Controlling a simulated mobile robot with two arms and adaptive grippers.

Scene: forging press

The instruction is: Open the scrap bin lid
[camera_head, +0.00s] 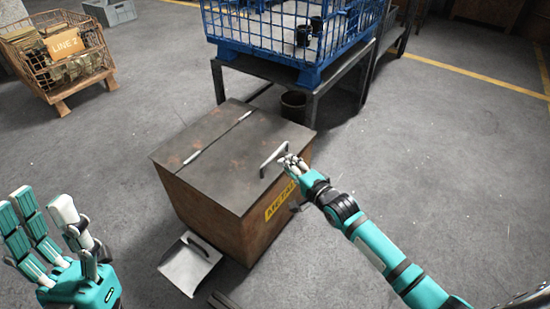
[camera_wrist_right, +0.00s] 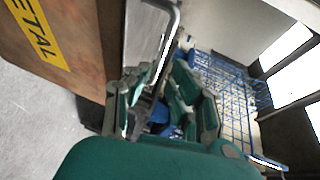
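The scrap bin (camera_head: 215,215) is a rusty brown box with a yellow label on its side. Its dark lid (camera_head: 225,170) lies flat and shut, with a pale hinge strip across it. A metal bar handle (camera_head: 274,158) stands on the lid near the right edge. The bin's labelled side (camera_wrist_right: 60,40) also shows there. My left gripper (camera_head: 50,230) is open and empty, left of the bin.
A metal dustpan (camera_head: 188,268) lies on the floor against the bin's front. A blue wire crate (camera_head: 290,40) stands on a dark table behind the bin, with a dark bucket (camera_head: 293,104) below. A rusty mesh cart (camera_head: 60,60) is far left. Floor at right is clear.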

